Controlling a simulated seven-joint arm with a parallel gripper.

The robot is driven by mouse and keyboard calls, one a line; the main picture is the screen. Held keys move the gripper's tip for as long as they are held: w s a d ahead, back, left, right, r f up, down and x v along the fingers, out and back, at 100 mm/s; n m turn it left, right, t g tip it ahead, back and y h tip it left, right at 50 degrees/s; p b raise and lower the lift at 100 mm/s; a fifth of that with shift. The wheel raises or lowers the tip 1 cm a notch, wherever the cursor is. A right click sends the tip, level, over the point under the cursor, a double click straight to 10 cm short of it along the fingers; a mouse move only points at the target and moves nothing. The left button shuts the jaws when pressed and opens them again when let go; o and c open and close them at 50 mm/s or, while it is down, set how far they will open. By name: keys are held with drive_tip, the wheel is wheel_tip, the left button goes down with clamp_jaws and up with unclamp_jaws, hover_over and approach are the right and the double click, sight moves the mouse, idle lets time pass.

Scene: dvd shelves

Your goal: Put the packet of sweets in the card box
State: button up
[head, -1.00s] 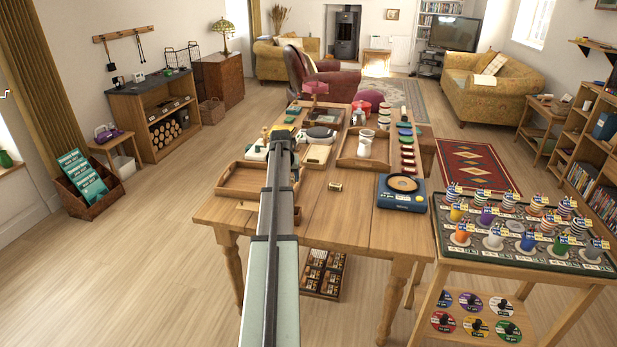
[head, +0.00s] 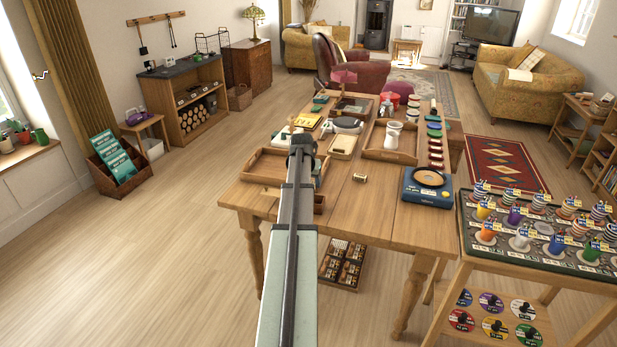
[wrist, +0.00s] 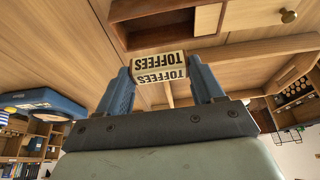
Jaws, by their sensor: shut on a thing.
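The packet of sweets (wrist: 160,68) is a pale block with dark "TOFFEES" lettering, which reads upside down in the wrist view. My gripper (wrist: 160,82) is shut on it, with one blue finger on each side. In the head view my arm reaches over the left part of the wooden table, and its end (head: 301,145) hides the fingers and packet. A wooden tray (head: 262,165) lies beside and under the arm's end. I cannot tell for certain which container is the card box.
A blue scale (head: 427,188) stands at the table's right front, with a small brass cylinder (head: 360,177) left of it. A second tray (head: 390,155) holds a white jug (head: 392,134). A crate of teal sleeves (head: 118,165) is on the floor at left. The table's front middle is mostly clear.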

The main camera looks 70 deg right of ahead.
drive_tip(key=shift+f, duration=2.4)
drive_tip(key=o, duration=1.1)
drive_tip(key=v, duration=1.3)
drive_tip(key=shift+s+a+r, duration=0.1)
drive_tip(key=shift+r, duration=0.25)
